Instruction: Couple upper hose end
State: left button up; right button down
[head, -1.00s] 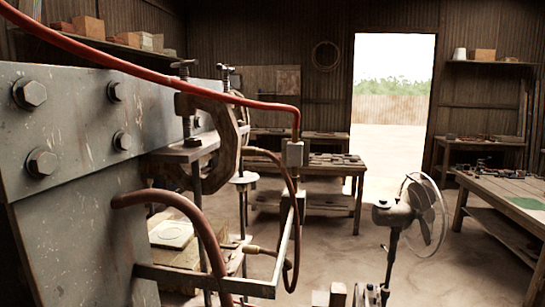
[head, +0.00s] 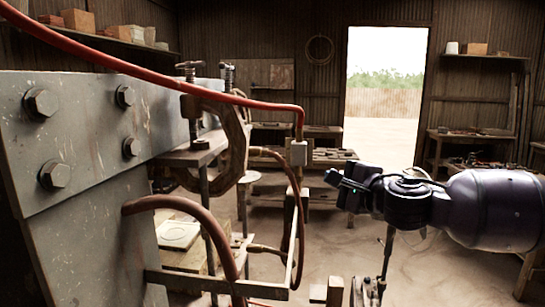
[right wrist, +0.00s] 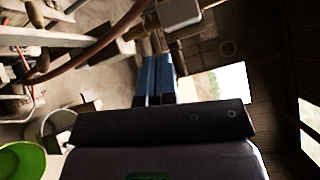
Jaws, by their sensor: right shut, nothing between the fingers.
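A brown hose (head: 299,225) hangs in a loop beside the press frame. Its upper end (head: 256,151) has a brass-coloured fitting and lies close to the clamp; whether it is joined to anything there is unclear. A lower fitting (head: 258,248) shows near the bracket. A red hose (head: 200,86) runs down to a small grey box (head: 298,152) on a post. My right gripper (head: 338,184) is shut and empty, to the right of the box and apart from it. In the right wrist view its blue fingers (right wrist: 155,78) are together, with a brown hose (right wrist: 100,48) to their left. My left gripper is not in view.
The grey bolted press plate (head: 85,130) fills the left, with a rusty clamp (head: 236,150) beside it. A thicker brown hose (head: 190,208) curves below. Benches stand behind. A green bucket (right wrist: 22,160) shows at lower left in the right wrist view.

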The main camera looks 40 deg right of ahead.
notch_tip(320, 180, up, 2)
jog(key=w+a+n, duration=0.1)
jog(key=a+n, duration=0.2)
jog(key=y, duration=0.1)
send_near(255, 151)
jog(key=shift+w+d+f, duration=0.75)
jog(key=shift+w+d, duration=0.55)
jog(key=shift+d, duration=1.45)
pick_arm(q)
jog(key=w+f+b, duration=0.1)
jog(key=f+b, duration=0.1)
jog(key=b, duration=0.2)
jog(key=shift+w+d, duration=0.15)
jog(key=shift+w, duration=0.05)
pick_arm(e)
jog(key=shift+n+t, duration=0.3)
jog(key=shift+n, duration=0.1)
jog(key=w+a, duration=0.2)
jog(key=w, duration=0.1)
jog(key=shift+w+a+f, duration=0.1)
jog(key=shift+w+a, duration=0.05)
jog(key=shift+a, duration=0.05)
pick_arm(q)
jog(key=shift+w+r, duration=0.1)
